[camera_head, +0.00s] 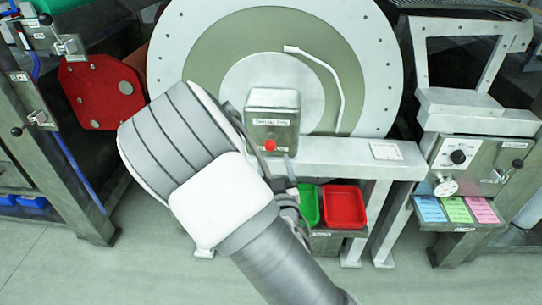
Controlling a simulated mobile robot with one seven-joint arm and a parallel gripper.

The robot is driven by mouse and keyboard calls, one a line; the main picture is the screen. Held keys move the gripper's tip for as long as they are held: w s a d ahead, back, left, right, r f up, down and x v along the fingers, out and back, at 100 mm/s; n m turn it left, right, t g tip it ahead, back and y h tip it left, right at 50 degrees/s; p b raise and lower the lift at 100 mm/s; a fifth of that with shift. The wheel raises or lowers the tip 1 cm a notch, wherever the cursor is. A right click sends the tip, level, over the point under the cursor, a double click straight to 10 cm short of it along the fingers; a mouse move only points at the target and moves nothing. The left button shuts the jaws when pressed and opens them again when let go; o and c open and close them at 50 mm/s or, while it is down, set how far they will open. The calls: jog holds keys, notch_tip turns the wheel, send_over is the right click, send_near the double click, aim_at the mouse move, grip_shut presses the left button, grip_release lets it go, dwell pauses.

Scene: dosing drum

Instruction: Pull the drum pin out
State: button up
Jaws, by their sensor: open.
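The large round drum (210,60) stands upright at the back, with a pale outer ring, a green-grey ring and a pale centre. In front of it is a grey box (272,99) with a white label too small to read surely. A red knob (270,145) shows on its front, below the label; it looks like the drum pin's head. My gripper (281,170) is open, just below the knob in the picture and partly hidden behind my own arm. I cannot tell whether it touches the knob.
A pale bench (345,155) runs right from the box. Below it are a green tray (309,205) and a red tray (343,207). A control panel (470,160) with a dial and coloured cards stands at right. A red flanged part (88,92) is at left.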

aim_at(271, 149)
jog(key=w, duration=0.4)
jog(key=w+a, duration=0.1)
jog(key=w, duration=0.1)
jog(key=shift+w+b, duration=0.4)
grip_shut()
dwell(1.0)
